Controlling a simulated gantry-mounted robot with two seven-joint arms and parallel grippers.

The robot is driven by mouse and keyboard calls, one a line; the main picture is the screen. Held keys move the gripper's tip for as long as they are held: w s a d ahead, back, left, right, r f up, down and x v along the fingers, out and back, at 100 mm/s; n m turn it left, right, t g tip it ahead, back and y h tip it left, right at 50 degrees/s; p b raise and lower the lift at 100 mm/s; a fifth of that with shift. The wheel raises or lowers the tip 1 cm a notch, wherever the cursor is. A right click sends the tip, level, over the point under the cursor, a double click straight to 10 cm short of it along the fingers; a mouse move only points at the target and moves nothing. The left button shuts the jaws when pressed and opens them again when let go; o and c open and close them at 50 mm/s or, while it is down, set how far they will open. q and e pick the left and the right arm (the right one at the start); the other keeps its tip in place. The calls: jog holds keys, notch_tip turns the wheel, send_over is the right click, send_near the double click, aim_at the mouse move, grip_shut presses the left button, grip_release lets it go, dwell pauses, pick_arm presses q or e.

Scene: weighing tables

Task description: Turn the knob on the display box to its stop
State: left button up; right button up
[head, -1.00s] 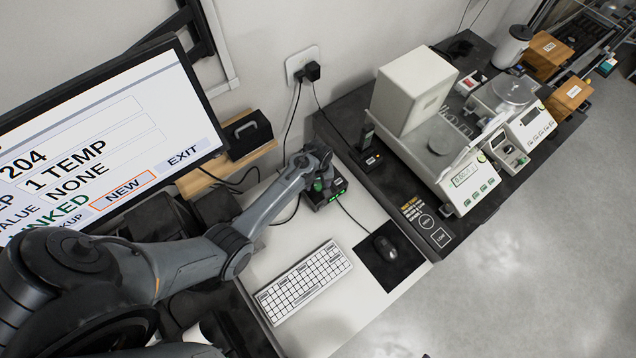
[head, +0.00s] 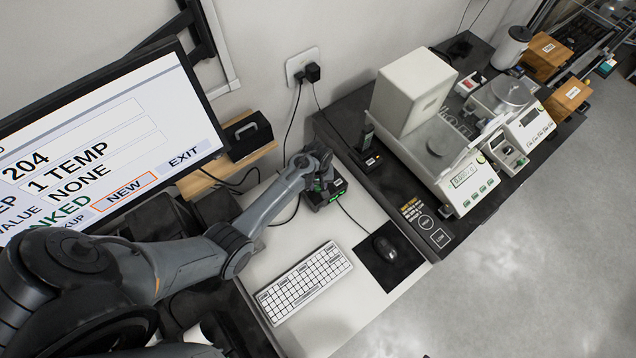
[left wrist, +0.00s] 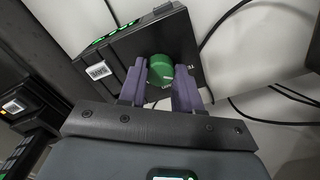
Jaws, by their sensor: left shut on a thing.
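The display box (left wrist: 121,50) is a small black box with green lit digits along one edge and a white barcode label. In the head view the display box (head: 338,194) lies on the white desk below the wall socket. A round green knob (left wrist: 161,69) with a pale pointer mark is on its face. My left gripper (left wrist: 160,82) has its two purple-grey fingers on either side of the knob, shut on it. In the head view my left gripper (head: 322,184) reaches down onto the box and hides most of the knob. My right gripper is not in view.
A white keyboard (head: 303,282) and a mouse (head: 385,249) on a black mat lie in front of the box. A big monitor (head: 95,140) stands at the left. Balances (head: 455,185) stand on the dark table to the right. Cables run beside the box.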

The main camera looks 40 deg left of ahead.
pick_arm(q)
jog(key=shift+r+m+p, duration=0.2)
jog(key=shift+m+p, duration=0.6)
jog(key=shift+m, duration=0.3)
jog(key=m+p, duration=0.1)
jog(key=m, duration=0.1)
jog(key=shift+m, duration=0.3)
jog(key=m+p, duration=0.1)
jog(key=m, duration=0.1)
jog(key=shift+f+m+p, duration=0.1)
jog(key=shift+m+p, duration=0.2)
jog(key=shift+m, duration=0.1)
jog(key=m, duration=0.3)
jog(key=shift+a+m+p, duration=0.1)
jog(key=shift+m+p, duration=0.2)
jog(key=shift+p, duration=0.1)
jog(key=m, duration=0.3)
jog(key=shift+f+m, duration=0.1)
jog(key=shift+m, duration=0.2)
jog(key=m, duration=0.2)
jog(key=shift+m, duration=0.3)
jog(key=m, duration=0.5)
jog(key=shift+m+b, duration=0.4)
